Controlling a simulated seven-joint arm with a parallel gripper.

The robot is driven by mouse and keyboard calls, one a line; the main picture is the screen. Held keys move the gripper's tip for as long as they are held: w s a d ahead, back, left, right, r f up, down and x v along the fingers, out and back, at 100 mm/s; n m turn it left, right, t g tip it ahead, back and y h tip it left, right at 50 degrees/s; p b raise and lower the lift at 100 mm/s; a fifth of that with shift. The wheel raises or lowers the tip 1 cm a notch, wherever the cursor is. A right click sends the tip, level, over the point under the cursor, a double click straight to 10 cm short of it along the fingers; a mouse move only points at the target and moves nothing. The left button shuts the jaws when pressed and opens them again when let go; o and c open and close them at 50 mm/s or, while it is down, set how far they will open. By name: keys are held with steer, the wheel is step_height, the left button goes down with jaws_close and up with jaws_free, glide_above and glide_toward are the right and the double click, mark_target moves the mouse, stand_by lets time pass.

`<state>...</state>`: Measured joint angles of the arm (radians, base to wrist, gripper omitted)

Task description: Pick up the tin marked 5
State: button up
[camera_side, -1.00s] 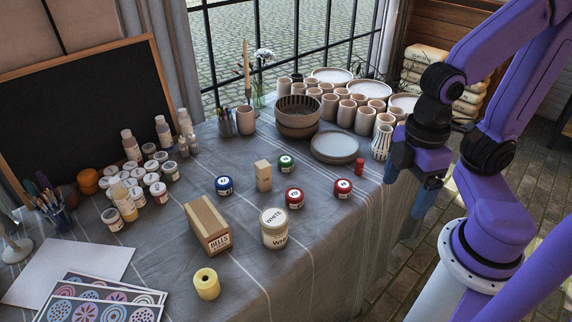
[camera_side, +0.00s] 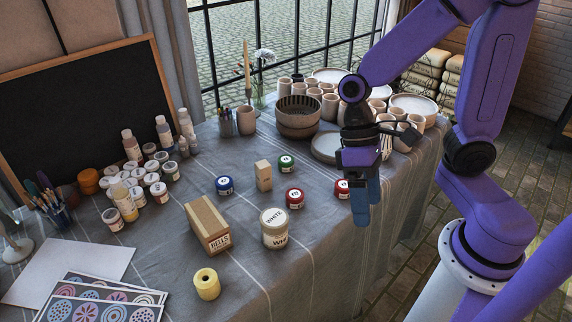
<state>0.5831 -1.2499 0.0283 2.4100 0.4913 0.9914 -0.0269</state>
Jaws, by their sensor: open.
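The numbers are too small to read surely, so I cannot tell which tin is marked 5. My gripper (camera_side: 361,214) points down at the right of the tins, open and empty. Its blue fingers overlap the right edge of the second red tin in the picture; I cannot tell whether they touch it.
A wooden block (camera_side: 263,176) stands between the blue tin and the red ones. Bowls (camera_side: 298,118), a plate (camera_side: 325,146) and cups stand behind.

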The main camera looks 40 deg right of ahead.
steer(key=w+a+f+m+y, duration=0.1)
steer(key=w+a+m+y, duration=0.25)
steer(key=w+m, duration=0.3)
steer(key=w+a+f+m+y, duration=0.2)
steer(key=w+m+y, duration=0.25)
steer(key=w, duration=0.25)
steer(key=w+d+f+m+t+y, duration=0.1)
steer(key=w+d+f+m+t, duration=0.1)
steer(key=w+m+t, duration=0.3)
steer(key=w+d+f+m+t+y, duration=0.1)
steer(key=w+d+m+t, duration=0.15)
steer(key=w+m, duration=0.3)
steer(key=m+t+h, duration=1.1)
steer(key=m, duration=0.7)
glide_toward(289, 160)
steer(key=x, duration=0.6)
steer(key=shift+a+r, duration=0.15)
steer(key=shift+r, duration=0.05)
steer(key=shift+f+x, duration=0.1)
steer(key=shift+x, duration=1.15)
steer(key=shift+f+x, duration=0.15)
steer(key=shift+x, duration=1.15)
steer(key=shift+s, duration=0.1)
steer(key=c, duration=1.2)
